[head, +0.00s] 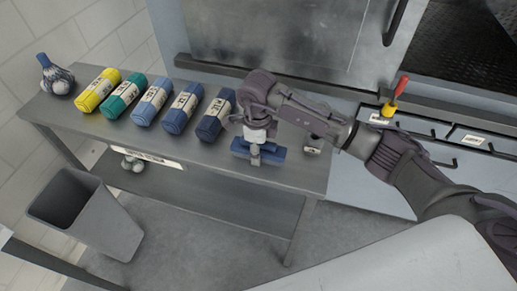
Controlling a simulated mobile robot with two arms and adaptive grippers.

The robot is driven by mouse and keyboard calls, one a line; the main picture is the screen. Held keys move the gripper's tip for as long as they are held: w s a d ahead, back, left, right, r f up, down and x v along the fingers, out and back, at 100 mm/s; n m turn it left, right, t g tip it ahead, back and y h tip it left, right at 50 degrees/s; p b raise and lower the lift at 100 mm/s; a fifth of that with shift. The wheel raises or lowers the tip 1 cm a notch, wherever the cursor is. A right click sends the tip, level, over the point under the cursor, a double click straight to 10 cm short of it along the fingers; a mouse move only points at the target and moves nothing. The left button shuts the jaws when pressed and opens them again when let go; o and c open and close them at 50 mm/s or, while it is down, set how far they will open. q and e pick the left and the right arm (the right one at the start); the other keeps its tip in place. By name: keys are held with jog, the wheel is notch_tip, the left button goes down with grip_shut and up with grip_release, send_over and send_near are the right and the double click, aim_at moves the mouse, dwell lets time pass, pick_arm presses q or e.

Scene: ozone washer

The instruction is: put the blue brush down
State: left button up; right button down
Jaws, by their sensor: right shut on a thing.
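The blue brush (270,152) is on or just above the grey table (180,149), near its right end; I cannot tell whether it touches the top. My right gripper (258,138) is directly over the brush and shut on it. The gripper's fingers and wrist hide the brush's upper part. My left gripper is not in view.
Several rolled bundles in yellow, green and blue (151,102) lie along the table, left of my right gripper. A grey bin (84,212) stands on the floor.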

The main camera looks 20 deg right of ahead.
jog(key=c, duration=0.6)
grip_release()
jog(key=shift+f, duration=0.1)
jog(key=shift+r+p, duration=0.3)
jog(key=shift+r+b, duration=0.3)
jog(key=shift+r, duration=0.05)
notch_tip(320, 180, up, 11)
jog(key=shift+b, duration=1.15)
